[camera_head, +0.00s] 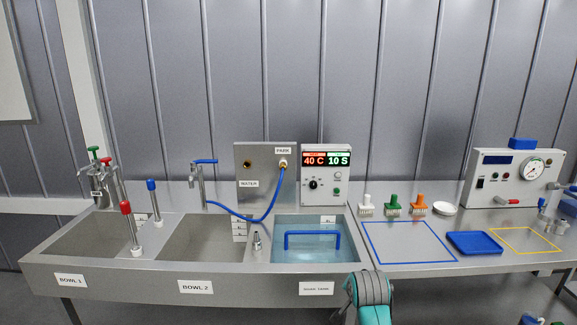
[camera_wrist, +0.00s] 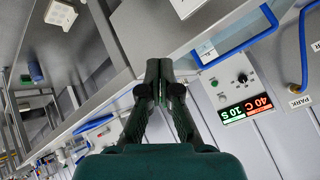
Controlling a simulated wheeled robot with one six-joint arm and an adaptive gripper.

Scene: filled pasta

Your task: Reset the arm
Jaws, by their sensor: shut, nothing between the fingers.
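My gripper (camera_wrist: 160,92) shows in the wrist view with its two dark fingers together and nothing between them. It is in front of the sink bench, with the display panel to its right in that view. In the head view only a grey and teal part of my arm shows at the bottom edge, in front of the bench; my gripper is not visible there.
The bench holds bowl 1 (camera_head: 88,236), bowl 2 (camera_head: 190,245) and a water-filled tank (camera_head: 290,262) with a blue handle (camera_head: 313,233). A control panel (camera_head: 326,175) stands behind. Brushes, a blue tray (camera_head: 475,243) and a gauge box (camera_head: 510,178) are on the right.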

